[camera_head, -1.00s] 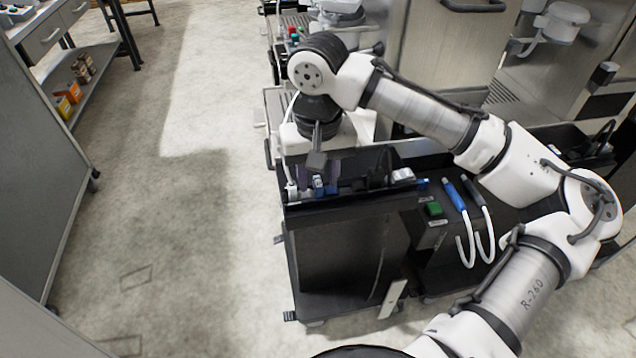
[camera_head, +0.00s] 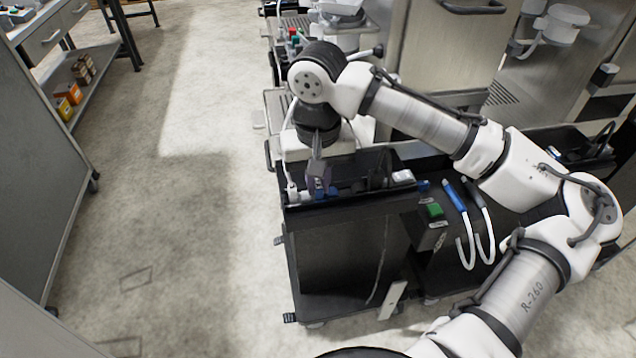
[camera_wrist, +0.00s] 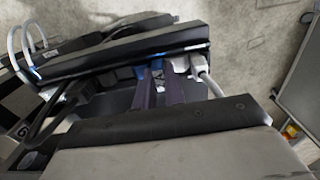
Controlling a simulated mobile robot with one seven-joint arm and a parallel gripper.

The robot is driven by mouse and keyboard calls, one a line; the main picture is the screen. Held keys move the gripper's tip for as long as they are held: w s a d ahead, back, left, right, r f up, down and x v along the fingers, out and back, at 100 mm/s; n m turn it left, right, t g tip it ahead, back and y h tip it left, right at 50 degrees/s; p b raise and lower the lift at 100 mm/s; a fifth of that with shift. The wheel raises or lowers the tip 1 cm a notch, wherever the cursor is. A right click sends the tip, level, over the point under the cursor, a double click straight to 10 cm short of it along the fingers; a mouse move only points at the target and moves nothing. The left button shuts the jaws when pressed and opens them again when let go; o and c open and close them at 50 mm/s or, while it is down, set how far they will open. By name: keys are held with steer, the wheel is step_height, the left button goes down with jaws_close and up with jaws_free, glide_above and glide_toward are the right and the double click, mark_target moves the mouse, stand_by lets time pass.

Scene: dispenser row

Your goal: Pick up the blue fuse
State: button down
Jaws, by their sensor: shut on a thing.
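The blue fuse (camera_head: 319,188) is at the near edge of the black cart's top tray, low between my fingers in the head view. My gripper (camera_head: 318,183) points down over this tray. In the wrist view its two purple-grey fingers (camera_wrist: 159,92) are close around the fuse (camera_wrist: 157,66), whose blue part and a pale patch show between them. The gripper is shut on it. The fingers hide much of the fuse, and I cannot tell whether it still touches the tray.
Another blue piece (camera_head: 333,190) sits just right of the fuse. A white connector with a cable (camera_wrist: 197,68) is close beside it. The black tray wall (camera_head: 350,207) borders the spot. Floor at left is clear.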

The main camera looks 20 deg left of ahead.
mark_target(318, 183)
steer(key=shift+r, duration=0.15)
step_height(318, 183, up, 20)
stand_by(0.3)
steer(key=shift+r+p, duration=0.9)
steer(key=shift+p, duration=0.3)
stand_by(1.0)
step_height(318, 183, up, 3)
steer(key=p, duration=0.3)
steer(key=shift+f, duration=0.1)
stand_by(0.3)
